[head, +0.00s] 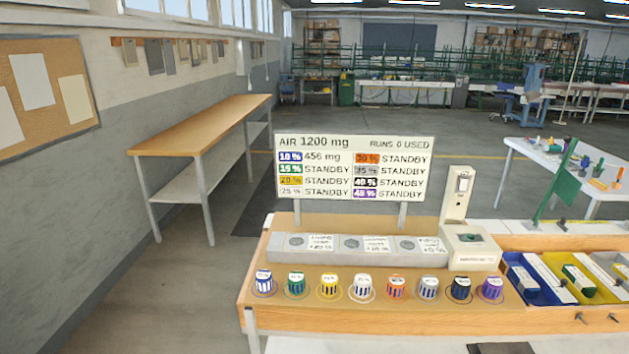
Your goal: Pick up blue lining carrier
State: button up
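Nothing in view is labelled as the blue lining carrier. A blue-lined compartment (541,293) in the wooden drawer at the right holds a long pale block (523,284) lying at a slant. A small round pot with a blue-and-white top (263,282) stands at the left end of a row on the wooden bench. I cannot tell from this view which of these is the carrier. My gripper is not in view.
Several more coloured pots, from green (296,284) to purple (491,288), line the bench front (330,314). Behind them are a grey block (335,255), a white press-like device (471,249) and a sign board (355,168). A yellow compartment (606,292) adjoins the blue one.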

aim_at(263, 278)
jog(key=i+u, duration=0.15)
jog(key=i, duration=0.75)
